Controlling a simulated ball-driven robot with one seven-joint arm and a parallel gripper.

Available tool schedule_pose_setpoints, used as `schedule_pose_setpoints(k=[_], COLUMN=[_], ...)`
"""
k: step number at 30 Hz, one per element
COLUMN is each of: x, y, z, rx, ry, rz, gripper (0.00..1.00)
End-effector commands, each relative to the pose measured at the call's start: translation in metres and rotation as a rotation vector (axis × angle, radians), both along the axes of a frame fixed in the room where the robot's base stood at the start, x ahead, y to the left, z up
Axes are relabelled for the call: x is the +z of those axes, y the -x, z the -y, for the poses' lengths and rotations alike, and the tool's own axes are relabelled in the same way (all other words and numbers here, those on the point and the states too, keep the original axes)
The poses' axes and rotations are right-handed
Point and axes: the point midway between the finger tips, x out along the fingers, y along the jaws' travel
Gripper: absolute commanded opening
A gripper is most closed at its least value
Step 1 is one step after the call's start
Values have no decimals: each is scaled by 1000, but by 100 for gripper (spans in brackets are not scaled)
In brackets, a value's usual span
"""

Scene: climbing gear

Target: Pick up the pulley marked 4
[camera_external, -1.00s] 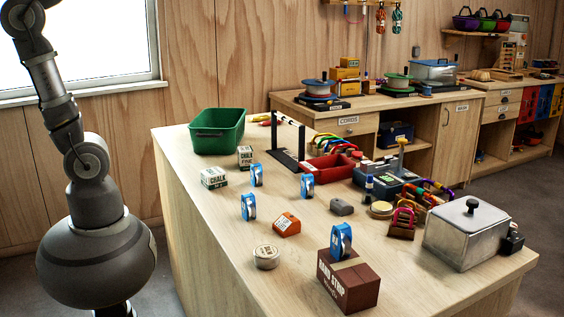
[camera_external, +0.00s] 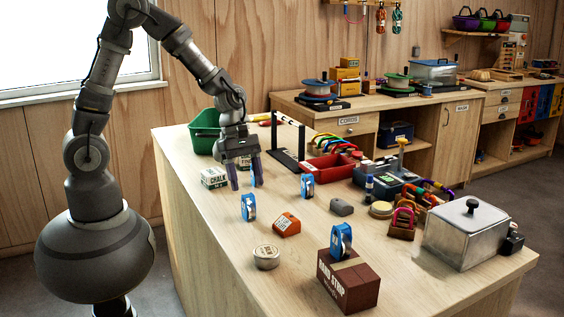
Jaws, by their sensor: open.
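Several blue pulleys stand upright on the wooden table; their numbers are too small to read. One pulley (camera_external: 254,182) is at the back, partly hidden by my gripper. Another pulley (camera_external: 307,186) stands to its right, and one (camera_external: 248,207) stands nearer the front. A further pulley (camera_external: 341,241) stands on top of a brown box (camera_external: 348,283). My gripper (camera_external: 245,179) is open and points down at the back pulley. One finger overlaps that pulley in the picture, the other is to its left. I cannot tell whether they touch it or are around it.
A white chalk box (camera_external: 213,177) is close left of my gripper, and a green bin (camera_external: 204,134) is behind. An orange block (camera_external: 286,224) and a round tin (camera_external: 266,257) lie in front. A black stand (camera_external: 287,157) is to the right.

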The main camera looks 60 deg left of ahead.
Motion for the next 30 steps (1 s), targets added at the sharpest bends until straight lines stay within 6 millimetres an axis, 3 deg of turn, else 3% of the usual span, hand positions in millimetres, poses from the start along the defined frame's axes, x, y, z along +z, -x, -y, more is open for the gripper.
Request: schedule_pose_setpoints(k=[15,23,24,26,30], x=[-71,-75,-75,-75,-75], y=[5,4,4,4,4], z=[26,30,30,30,30], rx=[18,19,19,19,18], ry=[4,4,4,4,4], rz=[-25,-22,-22,-22,-21], gripper=[63,63,60,47,14])
